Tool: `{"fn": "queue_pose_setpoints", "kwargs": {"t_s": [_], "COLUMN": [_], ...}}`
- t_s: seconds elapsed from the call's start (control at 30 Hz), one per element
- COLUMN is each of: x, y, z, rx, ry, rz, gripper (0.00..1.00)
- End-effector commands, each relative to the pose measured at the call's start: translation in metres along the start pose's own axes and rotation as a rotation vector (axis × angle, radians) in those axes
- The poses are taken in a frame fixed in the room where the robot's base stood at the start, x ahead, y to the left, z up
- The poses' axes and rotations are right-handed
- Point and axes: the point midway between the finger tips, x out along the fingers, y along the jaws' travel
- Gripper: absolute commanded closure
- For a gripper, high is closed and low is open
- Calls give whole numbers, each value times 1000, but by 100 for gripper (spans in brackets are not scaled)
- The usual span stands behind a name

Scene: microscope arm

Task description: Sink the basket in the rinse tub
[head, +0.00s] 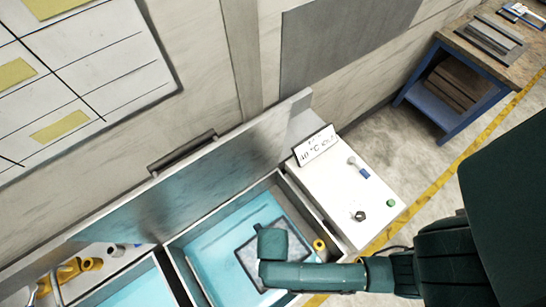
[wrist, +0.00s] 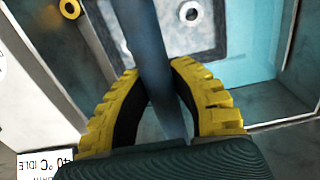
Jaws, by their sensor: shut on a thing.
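The basket (head: 247,268) is a dark-rimmed square tray with a paler floor. It is over or in the right-hand blue tub (head: 205,237); I cannot tell its depth against the water. Its floor, with a pale ring on it, shows in the wrist view (wrist: 212,38). My gripper (wrist: 158,82) has its yellow fingers shut on the basket's blue-grey upright handle (wrist: 160,55). In the head view my wrist hides the fingers and part of the basket. A second blue tub (head: 135,290) lies to the left. No label shows which is the rinse tub.
A raised metal lid (head: 195,190) stands behind the tubs. A yellow ring (head: 318,245) is at the tub's right edge. A white panel (head: 350,190) with a temperature display (head: 315,146) and small parts is to the right. Yellow parts (head: 75,272) lie at the far left.

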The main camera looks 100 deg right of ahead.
Motion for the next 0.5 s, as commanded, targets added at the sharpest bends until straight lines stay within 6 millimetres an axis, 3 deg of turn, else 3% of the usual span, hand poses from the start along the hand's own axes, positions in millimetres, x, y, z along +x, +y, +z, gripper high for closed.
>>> {"fn": "queue_pose_setpoints", "kwargs": {"t_s": [0.03, 0.5], "x": [-11, -49], "y": [-1, -2], "z": [-2, -2], "rx": [0, 0], "ry": [4, 6], "rz": [-3, -6], "gripper": [100, 100]}}
